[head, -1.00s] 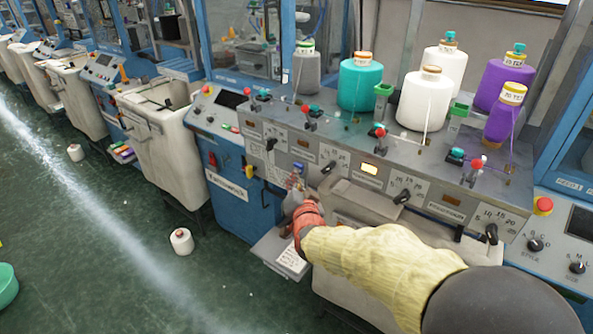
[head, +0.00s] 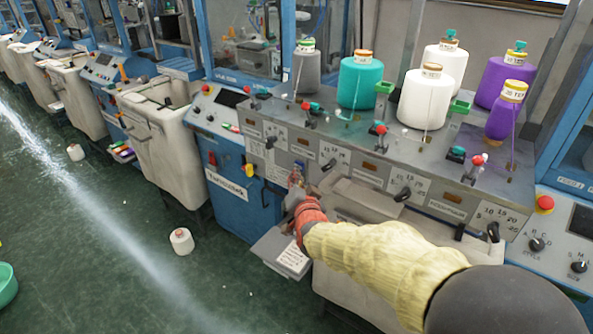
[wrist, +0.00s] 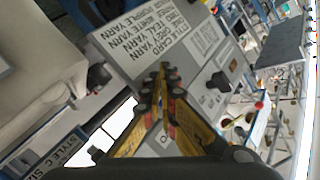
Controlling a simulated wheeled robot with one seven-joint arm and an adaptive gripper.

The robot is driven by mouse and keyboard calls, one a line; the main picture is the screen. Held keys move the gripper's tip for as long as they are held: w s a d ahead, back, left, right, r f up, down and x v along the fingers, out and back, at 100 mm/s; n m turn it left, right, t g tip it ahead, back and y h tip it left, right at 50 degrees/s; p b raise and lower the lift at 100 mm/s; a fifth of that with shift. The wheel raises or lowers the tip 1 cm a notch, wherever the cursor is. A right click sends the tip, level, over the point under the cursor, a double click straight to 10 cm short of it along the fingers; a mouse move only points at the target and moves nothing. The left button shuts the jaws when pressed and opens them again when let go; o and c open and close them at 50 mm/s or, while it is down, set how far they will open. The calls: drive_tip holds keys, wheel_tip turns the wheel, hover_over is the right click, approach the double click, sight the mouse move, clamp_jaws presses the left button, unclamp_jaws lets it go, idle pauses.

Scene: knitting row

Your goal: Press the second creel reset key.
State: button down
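The creel panel (head: 345,162) is a grey sloped front with dials, black knobs and several small windows. The second window from the right (head: 369,166) is dark brown and unlit. My gripper (head: 297,180) is at the panel's lower left part, close to its face. In the wrist view its yellow and black fingers (wrist: 162,72) meet at the tips with nothing visible between them. The second reset key cannot be made out; my gripper may hide it. I cannot tell whether the tips touch the panel.
Teal (head: 360,83), white (head: 425,99), purple and grey yarn cones stand on the creel top, among red and teal fittings. A red stop button (head: 544,204) is at right.

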drive_tip(key=shift+d, duration=0.1)
drive_tip(key=shift+s+r, duration=0.1)
drive_tip(key=shift+s, duration=0.05)
idle(0.5)
drive_tip(key=s+a, duration=0.4)
drive_tip(key=shift+s, duration=0.4)
idle(0.7)
